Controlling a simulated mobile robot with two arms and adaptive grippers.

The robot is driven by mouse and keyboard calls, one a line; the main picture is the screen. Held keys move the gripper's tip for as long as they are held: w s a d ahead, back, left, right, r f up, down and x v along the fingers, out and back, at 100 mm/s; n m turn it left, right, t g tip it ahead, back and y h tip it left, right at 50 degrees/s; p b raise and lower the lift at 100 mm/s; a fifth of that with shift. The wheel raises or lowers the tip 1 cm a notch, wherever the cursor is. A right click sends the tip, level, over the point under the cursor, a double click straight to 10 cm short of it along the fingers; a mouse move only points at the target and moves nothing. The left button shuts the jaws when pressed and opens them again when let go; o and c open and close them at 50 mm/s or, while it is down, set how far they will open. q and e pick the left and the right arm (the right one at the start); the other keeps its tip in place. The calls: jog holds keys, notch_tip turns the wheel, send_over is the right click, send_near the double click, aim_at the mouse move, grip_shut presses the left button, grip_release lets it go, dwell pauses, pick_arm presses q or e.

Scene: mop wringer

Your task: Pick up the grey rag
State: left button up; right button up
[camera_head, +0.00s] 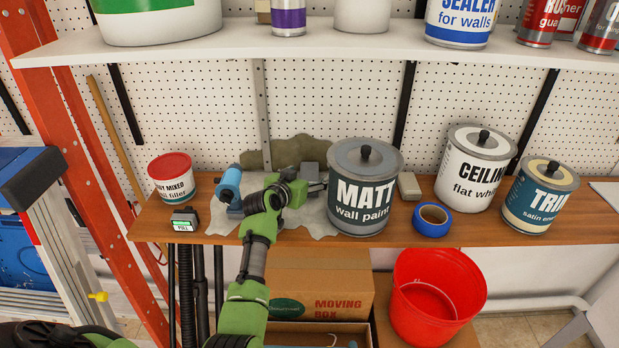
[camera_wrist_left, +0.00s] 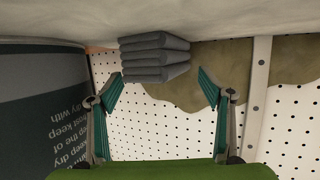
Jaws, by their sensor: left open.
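A dark grey folded rag (camera_head: 309,170) lies on the wooden shelf behind my left gripper, partly hidden by it in the head view. In the left wrist view the rag (camera_wrist_left: 155,60) is a neat stack of folded layers, beyond the fingertips and roughly between them in the picture. My left gripper (camera_head: 312,187) is open and empty, just left of the Matt wall paint can (camera_head: 366,205). In the left wrist view the open gripper (camera_wrist_left: 162,82) has its two teal fingers spread, with nothing between them. My right gripper is not in view.
The Matt can (camera_wrist_left: 40,100) stands close beside the fingers. A blue cylindrical object (camera_head: 230,186) is left of my gripper. A pale patch (camera_head: 222,222) covers the shelf under my arm. A blue tape roll (camera_head: 432,220) is right. The upper white shelf (camera_head: 230,47) overhangs.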

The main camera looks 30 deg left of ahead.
pick_arm(q)
jog(key=shift+w+f, duration=0.15)
jog(key=shift+w, duration=0.15)
jog(key=shift+s, duration=0.1)
jog(key=c, duration=1.3)
